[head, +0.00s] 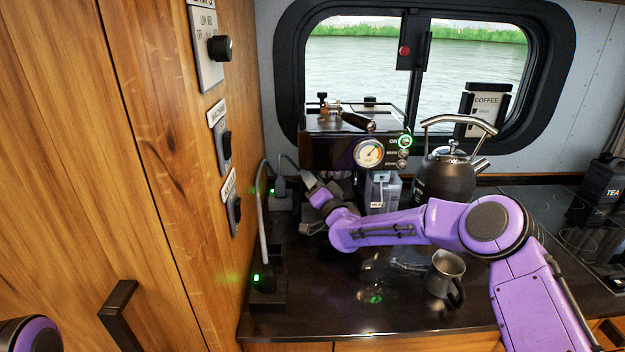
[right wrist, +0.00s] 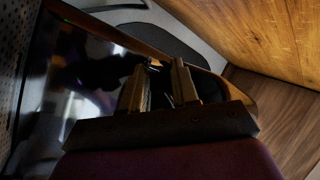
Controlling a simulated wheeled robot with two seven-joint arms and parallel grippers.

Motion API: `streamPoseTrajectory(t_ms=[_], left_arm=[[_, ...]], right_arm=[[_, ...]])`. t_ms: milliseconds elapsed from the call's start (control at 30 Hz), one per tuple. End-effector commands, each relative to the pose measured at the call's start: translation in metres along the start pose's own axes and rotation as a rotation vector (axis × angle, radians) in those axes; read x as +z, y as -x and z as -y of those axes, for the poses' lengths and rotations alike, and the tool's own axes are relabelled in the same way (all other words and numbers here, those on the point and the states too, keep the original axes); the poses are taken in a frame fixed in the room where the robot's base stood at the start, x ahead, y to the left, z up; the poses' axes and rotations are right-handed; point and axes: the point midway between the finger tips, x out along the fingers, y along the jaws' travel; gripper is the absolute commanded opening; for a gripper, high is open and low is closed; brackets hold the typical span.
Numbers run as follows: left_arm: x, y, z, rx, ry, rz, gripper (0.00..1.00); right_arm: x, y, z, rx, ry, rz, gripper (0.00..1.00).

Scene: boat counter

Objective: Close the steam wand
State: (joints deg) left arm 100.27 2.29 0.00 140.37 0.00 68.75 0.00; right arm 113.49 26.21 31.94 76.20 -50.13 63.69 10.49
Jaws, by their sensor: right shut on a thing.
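The espresso machine (head: 335,150) stands at the back of the counter under the window, with a round gauge and a lit green ON button on its front. My right arm reaches across from the right, and my right gripper (head: 311,184) is at the machine's lower left side. In the right wrist view its two fingers (right wrist: 158,85) are closed around a small dark part of the machine, mostly hidden between them. I cannot make out the steam wand clearly; gripper and wrist cover that area. My left gripper is outside the view.
A steel milk jug (head: 446,273) stands on the counter below my right forearm. A black kettle (head: 447,178) is right of the machine. A grey cable (head: 262,215) and a socket box (head: 266,287) are at the left, beside the wooden cabinet wall (head: 150,120).

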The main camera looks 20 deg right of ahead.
Motion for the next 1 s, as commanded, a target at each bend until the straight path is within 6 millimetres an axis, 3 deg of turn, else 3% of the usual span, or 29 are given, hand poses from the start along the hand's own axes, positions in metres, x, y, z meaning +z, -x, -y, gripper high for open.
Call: streamPoseTrajectory(t_ms=[567,600,667,1000], left_arm=[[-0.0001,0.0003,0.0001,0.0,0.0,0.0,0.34],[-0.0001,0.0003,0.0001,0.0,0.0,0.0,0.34],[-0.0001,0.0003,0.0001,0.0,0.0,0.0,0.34],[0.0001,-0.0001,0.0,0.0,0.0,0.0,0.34]], right_arm=[[-0.0036,-0.0019,0.0029,-0.005,-0.003,-0.008,0.0],[-0.0036,-0.0019,0.003,-0.005,-0.003,-0.008,0.33],[-0.0036,-0.0019,0.0028,-0.005,-0.003,-0.008,0.49],[-0.0016,-0.0003,0.0008,-0.002,-0.001,-0.004,0.49]])
